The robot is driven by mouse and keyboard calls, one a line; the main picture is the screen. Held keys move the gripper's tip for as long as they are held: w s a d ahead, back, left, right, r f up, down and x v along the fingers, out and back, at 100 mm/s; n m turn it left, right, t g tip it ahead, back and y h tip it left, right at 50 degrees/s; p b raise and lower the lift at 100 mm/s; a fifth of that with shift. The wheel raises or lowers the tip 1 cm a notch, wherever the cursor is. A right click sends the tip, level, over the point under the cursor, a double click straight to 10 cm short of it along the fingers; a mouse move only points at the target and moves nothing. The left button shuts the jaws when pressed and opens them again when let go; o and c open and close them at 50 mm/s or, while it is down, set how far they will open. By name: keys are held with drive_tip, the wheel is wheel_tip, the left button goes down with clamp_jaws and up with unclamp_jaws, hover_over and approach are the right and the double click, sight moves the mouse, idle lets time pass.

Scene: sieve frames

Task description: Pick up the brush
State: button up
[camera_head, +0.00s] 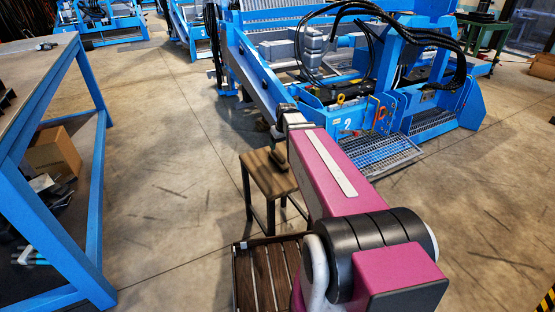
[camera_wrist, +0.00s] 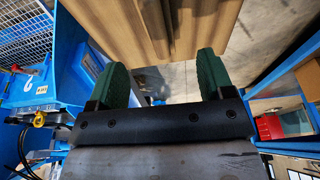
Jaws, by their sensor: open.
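No brush can be made out for certain in either view. A wooden-topped stool (camera_head: 262,178) with dark legs stands on the floor beyond my arm in the head view. A small dark shape lies over its back right part, beside my arm; I cannot tell whether it is the brush or part of my gripper. In the wrist view my gripper (camera_wrist: 163,62) has its two green fingers wide apart, with nothing seen between them. A brown wooden surface (camera_wrist: 110,25), likely the stool top, is just beyond the fingertips. My arm hides part of the stool.
A blue-framed workbench (camera_head: 90,125) stands at the left, with a cardboard box (camera_head: 52,152) on its lower shelf. A large blue machine (camera_head: 375,115) with a metal grating step stands behind the stool at the right. The floor left of the stool is clear.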

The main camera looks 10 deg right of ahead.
sight(278, 153)
drive_tip(key=shift+w+r, duration=0.3)
drive_tip(key=shift+w, duration=0.4)
drive_tip(key=shift+w+f, duration=0.1)
drive_tip(key=shift+f, duration=0.05)
drive_tip(key=x, duration=0.5)
drive_tip(key=shift+s+x, duration=0.2)
drive_tip(key=shift+x, duration=2.5)
drive_tip(key=c, duration=1.2)
